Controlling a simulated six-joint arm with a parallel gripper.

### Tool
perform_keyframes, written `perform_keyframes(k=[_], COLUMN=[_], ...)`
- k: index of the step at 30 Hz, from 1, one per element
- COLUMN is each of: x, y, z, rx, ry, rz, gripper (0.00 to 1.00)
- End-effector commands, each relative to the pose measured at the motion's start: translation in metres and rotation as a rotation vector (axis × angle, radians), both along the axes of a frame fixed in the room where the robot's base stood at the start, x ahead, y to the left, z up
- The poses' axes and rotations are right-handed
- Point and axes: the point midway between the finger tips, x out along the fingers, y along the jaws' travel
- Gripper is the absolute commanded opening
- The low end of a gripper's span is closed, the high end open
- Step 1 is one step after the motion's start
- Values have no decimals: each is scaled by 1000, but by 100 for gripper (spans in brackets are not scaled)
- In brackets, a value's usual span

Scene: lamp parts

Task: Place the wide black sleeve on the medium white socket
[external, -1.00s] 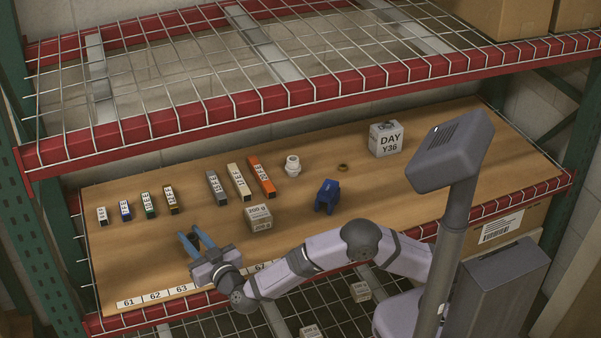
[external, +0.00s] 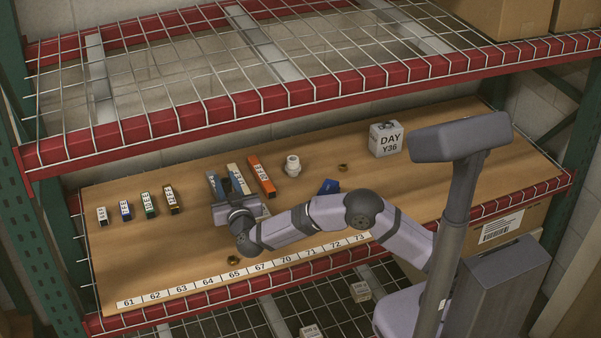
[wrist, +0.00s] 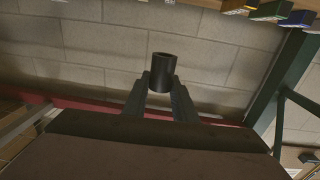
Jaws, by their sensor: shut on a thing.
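My gripper (wrist: 160,84) is shut on the wide black sleeve (wrist: 162,73), a dark hollow cylinder held between the fingertips in the wrist view. In the external view my gripper (external: 234,186) is above the middle-left of the wooden shelf, in front of the grey and cream boxes, and the sleeve is hard to tell apart from the dark fingers. A white socket (external: 292,166) stands upright on the shelf to the right of my gripper, apart from it. It is the only white socket I can make out.
A grey box (external: 215,184), a cream box and an orange box (external: 261,175) stand left of the socket. Small brass rings (external: 233,260) lie on the shelf. A blue object (external: 328,187) is partly behind my arm. A wire rack (external: 250,75) hangs above.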

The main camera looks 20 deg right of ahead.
Motion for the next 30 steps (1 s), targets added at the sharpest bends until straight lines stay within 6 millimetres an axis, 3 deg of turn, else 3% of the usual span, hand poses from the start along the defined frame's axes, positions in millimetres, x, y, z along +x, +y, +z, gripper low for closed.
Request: perform_keyframes(k=[3,9,15,18,27,30], x=[35,81,114,124,141,146], y=[-51,-137,-222,-253,-299,-289], z=[11,27,43,49,60,60], rx=[1,2,1,0,0,0], ry=[-1,-1,-2,-2,-2,-1], rz=[-94,-238,-360,-396,-425,-377], gripper=[3,3,3,3,3,3])
